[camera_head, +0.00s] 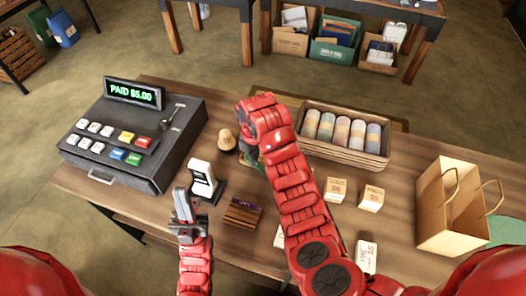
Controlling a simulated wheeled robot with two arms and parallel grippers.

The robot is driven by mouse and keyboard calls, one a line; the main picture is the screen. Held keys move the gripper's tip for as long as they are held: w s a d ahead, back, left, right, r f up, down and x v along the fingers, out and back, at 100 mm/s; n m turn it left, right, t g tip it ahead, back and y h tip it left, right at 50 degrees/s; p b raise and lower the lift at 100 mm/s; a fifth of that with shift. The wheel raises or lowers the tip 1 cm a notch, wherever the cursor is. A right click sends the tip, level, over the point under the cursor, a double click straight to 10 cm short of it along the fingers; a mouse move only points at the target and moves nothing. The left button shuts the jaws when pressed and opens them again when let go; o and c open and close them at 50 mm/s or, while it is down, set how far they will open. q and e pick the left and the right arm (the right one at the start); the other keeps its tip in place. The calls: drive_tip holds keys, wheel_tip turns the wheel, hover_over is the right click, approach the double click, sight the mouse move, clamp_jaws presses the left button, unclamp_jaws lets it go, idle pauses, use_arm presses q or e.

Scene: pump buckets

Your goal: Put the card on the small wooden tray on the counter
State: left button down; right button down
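No loose card can be made out for certain. A small brown wooden stand or tray (241,215) sits on the counter (150,205), with a dark purple edge (246,204) along its top that may be a card. My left gripper (182,204) is low at the left, beside the white-and-black card reader (203,178) and left of the wooden stand. Its finger gap is not clear. My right arm (290,185) reaches over the middle of the counter and bends down at its far end. Its fingers are hidden behind the arm, and a bit of green shows beside it.
A cash register (135,140) reading PAID $5.00 stands at the left. A wooden crate of cylinders (342,133) is at the back right. Small price cards (335,189), a paper bag (450,208) and a wooden knob-like thing (226,139) are also there.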

drive_tip(key=w+b, duration=0.2)
drive_tip(key=w+d+b, duration=0.1)
drive_tip(key=w+b, duration=0.1)
drive_tip(key=w, duration=0.1)
drive_tip(key=w+d+f+b, duration=0.1)
drive_tip(key=w+b, duration=0.2)
drive_tip(key=shift+d, duration=0.2)
drive_tip(key=shift+w+d+r, duration=0.15)
drive_tip(key=shift+w, duration=0.1)
wheel_tip(320, 180, down, 3)
drive_tip(key=shift+r+p, duration=0.2)
drive_tip(key=shift+p, duration=0.35)
drive_tip(key=shift+s+f, duration=0.1)
drive_tip(key=shift+f, duration=0.4)
drive_tip(key=shift+f, duration=0.2)
drive_tip(key=c, duration=1.1)
unclamp_jaws()
drive_tip(key=shift+r, duration=0.1)
